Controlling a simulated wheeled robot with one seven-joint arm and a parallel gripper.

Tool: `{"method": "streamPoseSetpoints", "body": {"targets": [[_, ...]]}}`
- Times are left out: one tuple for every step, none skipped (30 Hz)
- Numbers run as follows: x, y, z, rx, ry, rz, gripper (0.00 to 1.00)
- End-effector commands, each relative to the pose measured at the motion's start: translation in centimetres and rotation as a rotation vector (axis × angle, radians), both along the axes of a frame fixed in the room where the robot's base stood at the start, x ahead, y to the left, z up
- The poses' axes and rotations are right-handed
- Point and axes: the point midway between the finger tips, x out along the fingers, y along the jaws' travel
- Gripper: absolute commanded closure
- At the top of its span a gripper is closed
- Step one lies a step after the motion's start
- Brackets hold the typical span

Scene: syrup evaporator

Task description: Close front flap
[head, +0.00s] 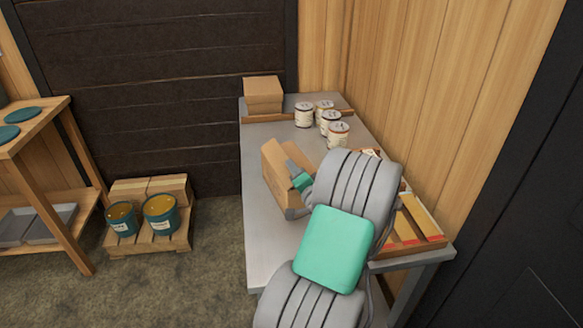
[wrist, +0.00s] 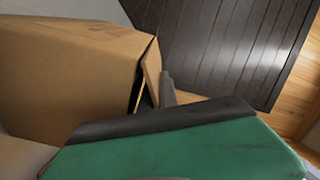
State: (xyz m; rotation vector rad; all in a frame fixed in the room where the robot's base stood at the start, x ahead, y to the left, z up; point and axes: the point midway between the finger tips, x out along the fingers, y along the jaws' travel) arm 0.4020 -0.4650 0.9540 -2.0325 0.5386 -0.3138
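An open cardboard box (head: 273,172) stands on the grey table, and one of its flaps stands up on its left side in the head view. In the wrist view the box (wrist: 70,70) fills the left, and a narrow flap (wrist: 151,72) stands at its right end with a dark gap beside it. My gripper (head: 301,181) is at the box's right side in the head view. In the wrist view its green and dark finger (wrist: 165,122) lies across the front of the box, close to the flap. Whether it touches the flap is unclear. My arm hides part of the box.
The grey table (head: 268,238) has free room at its front left. Several white cans (head: 330,121) and a closed cardboard box (head: 262,95) stand at its back. A wooden tray (head: 419,222) lies along the right edge, by the wood wall.

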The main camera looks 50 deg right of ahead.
Motion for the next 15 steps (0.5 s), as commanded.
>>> {"method": "streamPoseSetpoints", "body": {"targets": [[-0.01, 0.00, -0.01, 0.000, 0.001, 0.000, 1.00], [-0.01, 0.00, -0.02, 0.000, 0.001, 0.000, 1.00], [-0.01, 0.00, -0.01, 0.000, 0.001, 0.000, 1.00], [-0.01, 0.00, -0.02, 0.000, 0.001, 0.000, 1.00], [-0.01, 0.01, -0.01, -0.001, 0.002, 0.000, 0.94], [-0.01, 0.00, -0.01, -0.001, 0.002, 0.000, 0.91], [-0.01, 0.00, -0.01, -0.001, 0.002, 0.000, 0.88], [-0.01, 0.00, -0.01, -0.002, 0.001, 0.000, 0.86], [-0.01, 0.00, -0.01, -0.002, 0.001, 0.000, 0.83], [-0.01, 0.00, -0.01, -0.002, 0.001, 0.000, 0.80], [-0.01, 0.00, 0.00, -0.003, 0.001, 0.000, 0.78], [-0.01, 0.01, -0.01, -0.002, 0.002, 0.000, 0.75], [-0.01, 0.01, -0.01, -0.002, 0.002, 0.000, 0.75], [-0.01, 0.00, -0.02, -0.002, 0.002, 0.000, 0.75], [-0.01, 0.00, -0.03, -0.002, 0.002, 0.000, 0.75]]}}
